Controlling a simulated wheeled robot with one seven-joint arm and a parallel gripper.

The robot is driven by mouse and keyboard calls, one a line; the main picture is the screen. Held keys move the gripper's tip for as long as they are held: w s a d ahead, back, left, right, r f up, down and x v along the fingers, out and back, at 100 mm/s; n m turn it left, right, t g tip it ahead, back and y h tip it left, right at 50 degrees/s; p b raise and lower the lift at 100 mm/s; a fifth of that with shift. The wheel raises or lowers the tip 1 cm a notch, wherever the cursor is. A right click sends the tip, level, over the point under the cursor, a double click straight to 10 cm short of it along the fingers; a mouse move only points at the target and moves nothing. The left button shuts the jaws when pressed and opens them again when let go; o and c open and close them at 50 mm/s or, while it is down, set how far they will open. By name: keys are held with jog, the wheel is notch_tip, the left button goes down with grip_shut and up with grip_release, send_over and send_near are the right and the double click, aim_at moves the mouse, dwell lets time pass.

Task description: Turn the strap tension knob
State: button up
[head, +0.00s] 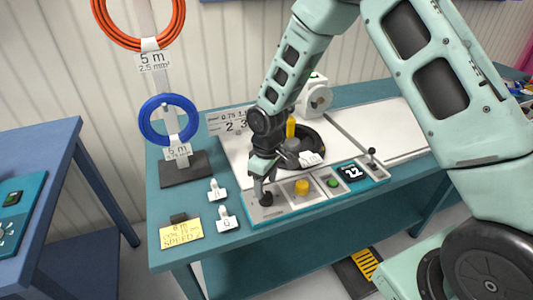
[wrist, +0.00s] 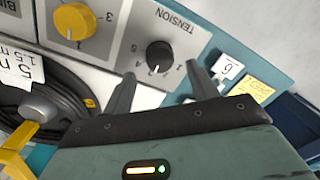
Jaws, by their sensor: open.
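The black tension knob (wrist: 160,56) sits on a grey control panel under the printed word TENSION, with a numbered scale around it. In the head view the knob (head: 266,198) is at the panel's left end, just below my gripper. My gripper (wrist: 163,82) is open, its two dark fingers apart and pointing toward the knob. In the wrist view the knob lies between and beyond the fingertips. I cannot tell from the picture whether either finger touches it. In the head view my gripper (head: 262,183) partly blocks the panel's left end.
A yellow knob (head: 302,187), a green button (head: 333,183), a display reading 12 (head: 352,172) and a black lever (head: 371,153) line the panel to the right. A black reel (head: 312,137) stands behind. White tags and a yellow note (head: 181,234) lie left. A blue cable coil (head: 168,120) hangs behind left.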

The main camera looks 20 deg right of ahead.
aim_at(267, 194)
notch_tip(267, 194, up, 13)
jog(key=b, duration=0.1)
jog(key=shift+w+d, duration=0.15)
jog(key=shift+d, duration=0.05)
jog(key=shift+r, duration=0.1)
